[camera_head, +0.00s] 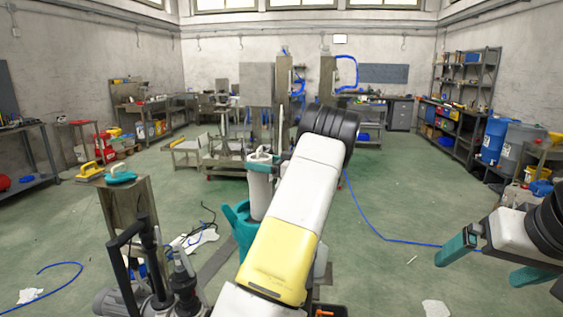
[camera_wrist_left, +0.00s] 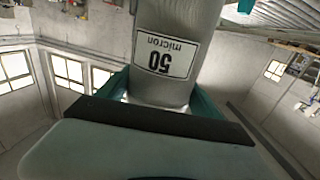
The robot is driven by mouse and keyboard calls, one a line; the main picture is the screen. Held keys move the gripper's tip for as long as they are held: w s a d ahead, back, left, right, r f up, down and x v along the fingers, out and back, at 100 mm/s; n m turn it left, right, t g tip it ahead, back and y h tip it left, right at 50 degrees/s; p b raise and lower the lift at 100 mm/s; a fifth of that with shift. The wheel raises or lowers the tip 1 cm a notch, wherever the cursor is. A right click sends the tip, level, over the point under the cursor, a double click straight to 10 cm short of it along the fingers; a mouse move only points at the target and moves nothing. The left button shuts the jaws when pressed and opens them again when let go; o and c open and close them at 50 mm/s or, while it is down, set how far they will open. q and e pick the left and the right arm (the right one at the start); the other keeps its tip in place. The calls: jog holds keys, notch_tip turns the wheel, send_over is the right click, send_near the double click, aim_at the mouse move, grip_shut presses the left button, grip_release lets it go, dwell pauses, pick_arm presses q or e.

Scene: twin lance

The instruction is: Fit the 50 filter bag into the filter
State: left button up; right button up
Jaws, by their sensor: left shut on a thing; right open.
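The 50 filter bag (camera_head: 260,192) is a pale grey cylinder with a light top ring and handle, standing upright in my left gripper (camera_head: 243,228). In the left wrist view the bag (camera_wrist_left: 175,90) fills the upper middle, its "50 micron" label upside down between the teal fingers of the left gripper (camera_wrist_left: 165,90). The left forearm hides part of the bag's surroundings in the head view. My right gripper (camera_head: 493,262) is open and empty at the lower right, well away from the bag. I cannot tell for certain which equipment is the filter.
A metal stand (camera_head: 127,205) at left carries a yellow-handled item (camera_head: 89,170) and a teal-handled item (camera_head: 120,176). A pump with pipes (camera_head: 155,285) stands at front left. A steel bench (camera_head: 225,158) stands ahead. A blue hose (camera_head: 385,236) crosses the mostly clear floor at right.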

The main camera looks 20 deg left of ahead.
aim_at(261, 204)
pick_arm(q)
jog(key=shift+f, duration=8.25)
jog(key=shift+r, duration=0.15)
